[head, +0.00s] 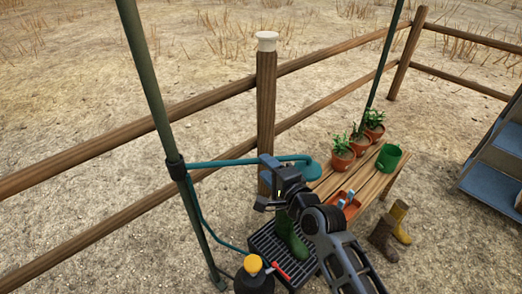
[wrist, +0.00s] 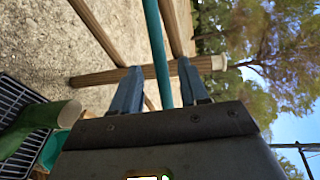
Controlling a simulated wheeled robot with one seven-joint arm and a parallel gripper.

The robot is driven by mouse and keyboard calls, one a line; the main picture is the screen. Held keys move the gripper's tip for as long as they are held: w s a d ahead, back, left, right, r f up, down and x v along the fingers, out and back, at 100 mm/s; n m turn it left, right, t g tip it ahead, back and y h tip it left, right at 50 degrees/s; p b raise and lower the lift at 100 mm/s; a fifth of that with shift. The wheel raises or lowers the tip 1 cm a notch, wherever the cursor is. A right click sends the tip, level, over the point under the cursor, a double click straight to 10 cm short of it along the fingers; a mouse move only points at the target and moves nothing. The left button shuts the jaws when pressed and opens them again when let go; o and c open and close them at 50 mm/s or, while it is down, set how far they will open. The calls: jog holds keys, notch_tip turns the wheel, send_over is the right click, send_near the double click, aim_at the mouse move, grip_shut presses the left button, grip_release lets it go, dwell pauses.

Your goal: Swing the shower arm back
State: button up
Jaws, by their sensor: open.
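The teal shower arm (head: 225,162) runs level from a clamp on the dark green post (head: 150,85) to a round teal shower head (head: 307,171) on the right. My gripper (head: 263,182) is open near the arm's outer half, beside the shower head. In the wrist view my gripper (wrist: 160,72) has its two fingers apart, and the teal shower arm (wrist: 156,35) shows between them. I cannot tell whether either finger touches it. The gripper hides part of the space below the arm.
A wooden fence post (head: 266,95) and rails stand just behind. A slatted bench (head: 365,178) with potted plants and a green watering can (head: 389,158) is at right. Below are a black grate (head: 268,240), a green boot (head: 291,238) and a yellow-capped dark bottle (head: 253,280).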

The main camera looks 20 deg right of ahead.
jog(key=w+f, duration=0.1)
jog(key=w, duration=0.5)
jog(key=shift+w+a+f, duration=0.15)
jog(key=shift+w+a, duration=0.2)
jog(key=shift+a, duration=0.05)
grip_shut()
